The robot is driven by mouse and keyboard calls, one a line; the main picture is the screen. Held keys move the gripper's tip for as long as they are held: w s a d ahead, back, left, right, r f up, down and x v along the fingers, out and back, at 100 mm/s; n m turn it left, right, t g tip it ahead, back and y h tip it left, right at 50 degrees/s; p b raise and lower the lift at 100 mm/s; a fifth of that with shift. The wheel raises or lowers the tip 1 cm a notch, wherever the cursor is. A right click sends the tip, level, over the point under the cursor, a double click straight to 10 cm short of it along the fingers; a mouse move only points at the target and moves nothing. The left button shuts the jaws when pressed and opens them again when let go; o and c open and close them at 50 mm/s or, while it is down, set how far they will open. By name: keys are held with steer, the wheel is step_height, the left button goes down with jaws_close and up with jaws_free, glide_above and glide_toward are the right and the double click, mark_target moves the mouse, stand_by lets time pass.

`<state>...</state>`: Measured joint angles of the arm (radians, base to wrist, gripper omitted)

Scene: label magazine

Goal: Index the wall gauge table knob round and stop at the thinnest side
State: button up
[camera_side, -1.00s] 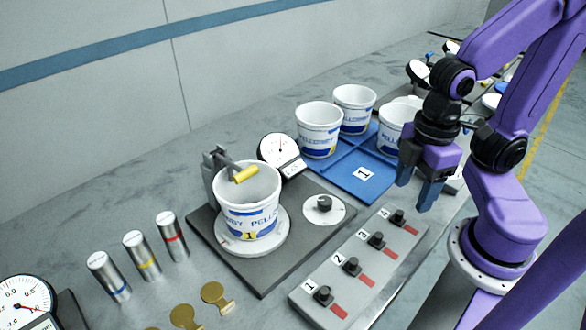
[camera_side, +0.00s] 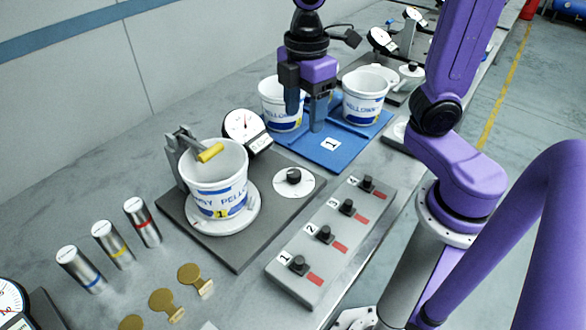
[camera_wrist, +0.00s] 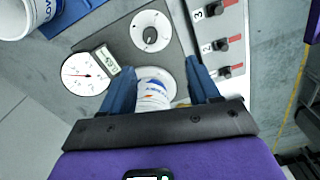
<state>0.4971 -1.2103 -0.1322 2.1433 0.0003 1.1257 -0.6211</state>
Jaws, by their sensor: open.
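The knob (camera_side: 293,176) is dark and sits on a round white dial plate on the grey gauge table (camera_side: 243,250). It also shows in the wrist view (camera_wrist: 150,34). A white tub (camera_side: 217,180) with blue lettering and a yellow 1 stands upright on the table's white turntable (camera_side: 240,222). A yellow-tipped probe arm (camera_side: 207,153) reaches over its rim. The dial gauge (camera_side: 244,124) stands behind, with a small digital readout (camera_wrist: 107,60) whose digits I cannot read. My gripper (camera_side: 305,118) is open and empty, above the blue tray, behind and apart from the knob.
White tubs (camera_side: 365,97) stand on the blue tray (camera_side: 330,155) marked 1. A grey panel (camera_side: 318,258) with several numbered knobs lies in front. Another dial gauge (camera_side: 10,298) is at the left edge.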

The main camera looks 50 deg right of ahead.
steer(key=w, duration=0.2)
glide_toward(293, 173)
steer(key=shift+n, duration=0.3)
step_height(293, 173, down, 9)
steer(key=shift+f, duration=0.1)
stand_by(0.3)
steer(key=c, duration=1)
